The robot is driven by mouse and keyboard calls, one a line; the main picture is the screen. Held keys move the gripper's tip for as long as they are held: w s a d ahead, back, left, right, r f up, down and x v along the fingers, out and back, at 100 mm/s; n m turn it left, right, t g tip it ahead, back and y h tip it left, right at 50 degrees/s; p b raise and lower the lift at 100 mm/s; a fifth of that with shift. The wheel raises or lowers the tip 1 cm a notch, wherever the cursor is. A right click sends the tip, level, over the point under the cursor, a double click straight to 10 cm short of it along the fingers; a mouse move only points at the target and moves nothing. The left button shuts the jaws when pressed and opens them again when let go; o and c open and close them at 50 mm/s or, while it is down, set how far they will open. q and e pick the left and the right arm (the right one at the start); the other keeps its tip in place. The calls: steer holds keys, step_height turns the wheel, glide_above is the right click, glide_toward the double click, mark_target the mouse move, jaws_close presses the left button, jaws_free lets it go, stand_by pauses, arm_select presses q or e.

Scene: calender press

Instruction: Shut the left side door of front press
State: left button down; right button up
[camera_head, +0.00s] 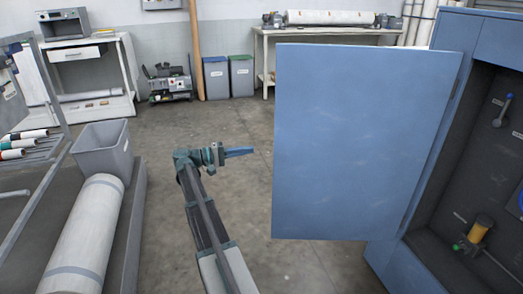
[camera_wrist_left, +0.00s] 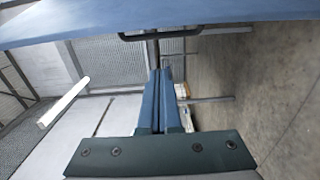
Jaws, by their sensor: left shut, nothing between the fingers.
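The left side door (camera_head: 355,140) is a flat blue panel, standing wide open from the left edge of the blue front press (camera_head: 390,260). Its hinged edge is at the right. My left gripper (camera_head: 245,151) is shut and empty, to the left of the door's free edge, its blue fingers pointing toward the door. In the left wrist view the closed fingers (camera_wrist_left: 159,75) point up the picture, below a blue panel (camera_wrist_left: 160,12) that looks like the door. A dark bar (camera_wrist_left: 160,34) shows at that panel's edge. My right gripper is not in view.
The open press shows a dark interior with a yellow-topped fitting (camera_head: 481,228) and a lever (camera_head: 503,110). A worktable (camera_head: 262,50) stands behind. Floor around my left gripper is clear.

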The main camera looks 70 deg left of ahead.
arm_select(q)
steer(key=w+d, duration=0.2)
steer(key=w, duration=0.8)
steer(key=shift+s+d, duration=1.25)
steer(key=shift+d, duration=0.2)
steer(key=shift+d, duration=0.1)
